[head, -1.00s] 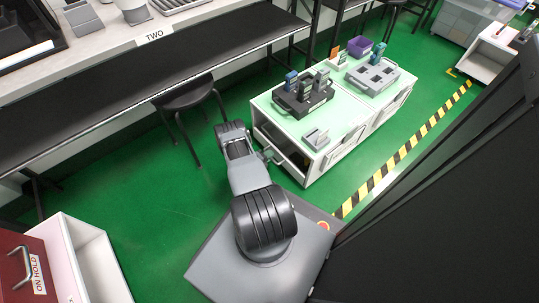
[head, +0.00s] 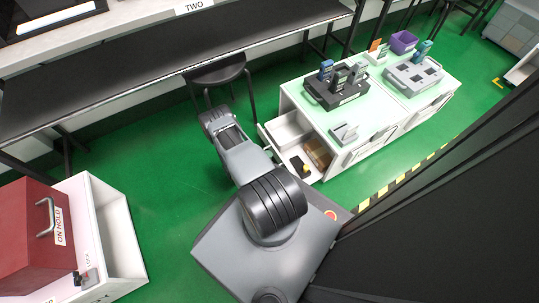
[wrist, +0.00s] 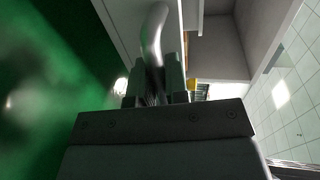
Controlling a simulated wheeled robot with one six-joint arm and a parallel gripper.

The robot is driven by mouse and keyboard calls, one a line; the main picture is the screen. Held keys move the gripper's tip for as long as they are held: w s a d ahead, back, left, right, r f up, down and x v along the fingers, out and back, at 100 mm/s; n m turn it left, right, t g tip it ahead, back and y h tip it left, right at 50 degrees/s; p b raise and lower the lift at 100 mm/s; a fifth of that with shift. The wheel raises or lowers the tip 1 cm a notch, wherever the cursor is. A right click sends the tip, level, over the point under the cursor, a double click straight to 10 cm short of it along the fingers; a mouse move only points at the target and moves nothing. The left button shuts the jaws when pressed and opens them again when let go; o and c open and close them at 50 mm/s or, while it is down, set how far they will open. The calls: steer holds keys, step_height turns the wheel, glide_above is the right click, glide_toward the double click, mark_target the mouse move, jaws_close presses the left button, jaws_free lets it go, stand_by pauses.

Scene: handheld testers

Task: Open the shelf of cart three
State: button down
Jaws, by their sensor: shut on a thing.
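The white cart (head: 362,151) with a pale green top stands right of my arm in the head view. No number is readable on it. Its shelf (head: 288,131) is pulled out towards my arm, and the inside shows. A black item (head: 297,163), a yellow item and a brown item (head: 318,152) lie in or at the opening. In the wrist view my gripper (wrist: 158,88) is shut on the silver handle (wrist: 154,32) of the white shelf front (wrist: 124,22).
A black rack (head: 336,94), a grey tray (head: 412,77) and a purple bin (head: 403,41) stand on the cart tops. A stool (head: 218,73) is behind my arm. A red box (head: 38,235) sits on a white cart at lower left. Green floor (head: 165,165) is clear between.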

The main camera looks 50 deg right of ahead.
steer(key=c, duration=1.1)
jaws_free()
steer(key=shift+c, duration=0.2)
steer(key=shift+a, duration=0.1)
steer(key=p+v, duration=0.2)
steer(key=v, duration=1.1)
steer(key=shift+w+a+p, duration=0.15)
steer(key=shift+a+p, duration=0.2)
steer(key=shift+p, duration=0.05)
steer(key=shift+r, duration=0.1)
